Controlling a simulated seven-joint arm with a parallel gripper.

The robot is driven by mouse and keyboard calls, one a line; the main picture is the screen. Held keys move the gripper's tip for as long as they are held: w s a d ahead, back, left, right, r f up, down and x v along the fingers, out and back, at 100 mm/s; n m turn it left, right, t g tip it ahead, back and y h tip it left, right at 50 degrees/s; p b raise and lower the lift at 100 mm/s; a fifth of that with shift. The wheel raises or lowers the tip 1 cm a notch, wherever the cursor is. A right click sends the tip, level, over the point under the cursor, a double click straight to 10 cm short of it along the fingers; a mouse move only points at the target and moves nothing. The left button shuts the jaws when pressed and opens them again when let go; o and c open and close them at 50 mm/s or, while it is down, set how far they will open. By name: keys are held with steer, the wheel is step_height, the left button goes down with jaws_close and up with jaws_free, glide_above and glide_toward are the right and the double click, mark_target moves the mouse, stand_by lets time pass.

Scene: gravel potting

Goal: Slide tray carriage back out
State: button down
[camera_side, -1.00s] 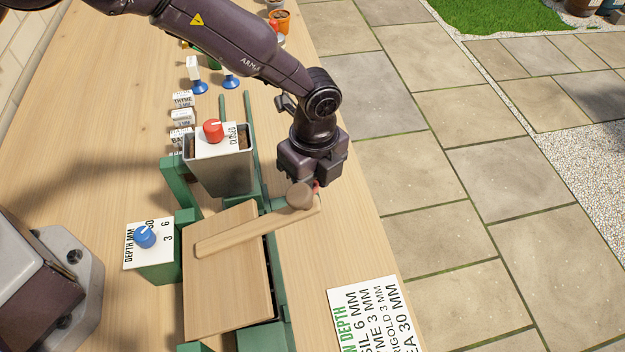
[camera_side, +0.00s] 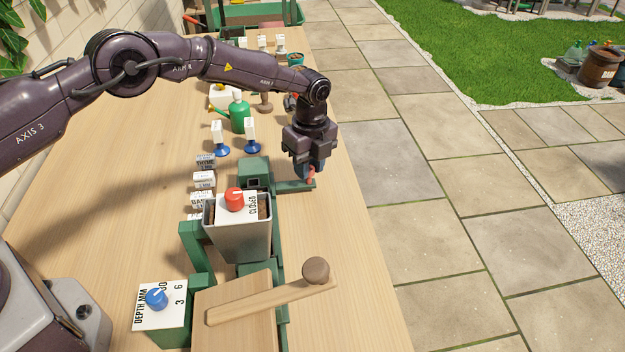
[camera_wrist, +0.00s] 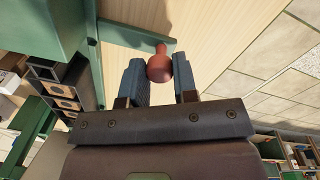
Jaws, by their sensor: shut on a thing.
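The green tray carriage (camera_side: 257,172) is on the far side of the grey hopper (camera_side: 238,235) in the side view. A green side arm (camera_side: 290,187) sticks out from it to the right and carries a small red handle (camera_side: 311,179). The handle also shows between the fingers in the wrist view (camera_wrist: 159,66). My gripper (camera_side: 310,172) points down and is shut on this red handle. In the wrist view, the fingers of my gripper (camera_wrist: 160,82) stand on either side of it. The tray itself is hard to make out.
The hopper's red knob (camera_side: 234,199) sits beside the word CLOSED. A wooden press board (camera_side: 235,320) with a lever (camera_side: 265,300) is nearer. A depth box (camera_side: 160,315) stands left. Beyond are blue-based stamps (camera_side: 252,146) and a green watering can (camera_side: 238,115).

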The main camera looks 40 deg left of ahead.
steer(key=shift+w+a, duration=0.55)
steer(key=shift+a, duration=0.1)
steer(key=c, duration=0.9)
jaws_free()
steer(key=shift+d, duration=0.1)
steer(key=r, duration=1.3)
steer(key=shift+w+d, duration=0.1)
steer(key=shift+w, duration=0.25)
